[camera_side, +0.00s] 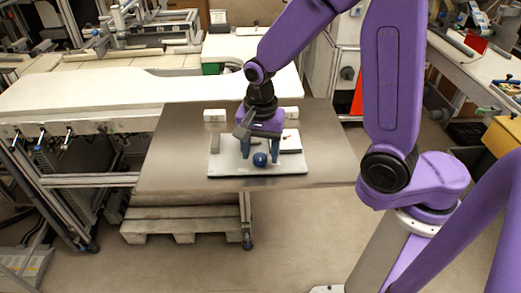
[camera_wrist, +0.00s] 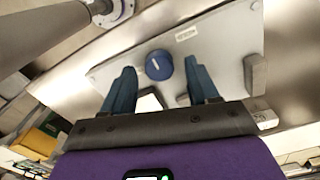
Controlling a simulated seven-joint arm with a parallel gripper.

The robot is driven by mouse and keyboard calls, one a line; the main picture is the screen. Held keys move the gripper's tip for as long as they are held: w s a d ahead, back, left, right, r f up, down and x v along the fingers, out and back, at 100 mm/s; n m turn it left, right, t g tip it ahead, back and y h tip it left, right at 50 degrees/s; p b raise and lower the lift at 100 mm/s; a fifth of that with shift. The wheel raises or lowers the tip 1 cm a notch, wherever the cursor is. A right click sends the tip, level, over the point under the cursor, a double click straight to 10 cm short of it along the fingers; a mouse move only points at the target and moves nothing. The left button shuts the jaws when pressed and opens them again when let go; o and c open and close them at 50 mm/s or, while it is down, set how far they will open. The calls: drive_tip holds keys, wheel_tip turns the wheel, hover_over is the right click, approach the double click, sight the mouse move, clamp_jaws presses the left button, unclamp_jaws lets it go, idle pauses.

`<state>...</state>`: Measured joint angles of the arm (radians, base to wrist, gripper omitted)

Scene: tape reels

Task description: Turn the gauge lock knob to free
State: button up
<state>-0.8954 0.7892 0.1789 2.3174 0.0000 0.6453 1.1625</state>
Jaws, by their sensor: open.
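The knob (camera_side: 260,159) is round and dark blue, on a pale flat plate (camera_side: 226,166) on the table. In the wrist view the knob (camera_wrist: 159,65) shows a short white line on its top. My gripper (camera_side: 261,153) points down at the plate with its two dark blue fingers apart. In the wrist view the fingers stand to the left and right of the knob, with a gap on each side, and hold nothing. A small label (camera_wrist: 186,34) lies on the plate beyond the knob; its text is too small to read.
A grey upright block (camera_side: 216,143) stands at the plate's left in the side view. Two small white blocks, left (camera_side: 214,115) and right (camera_side: 291,113), stand on the table (camera_side: 170,160) behind the plate. The table is bare to the left and right of the plate.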

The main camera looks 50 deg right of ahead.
drive_tip(key=shift+f, duration=0.25)
drive_tip(key=c, duration=1)
drive_tip(key=shift+c, duration=0.2)
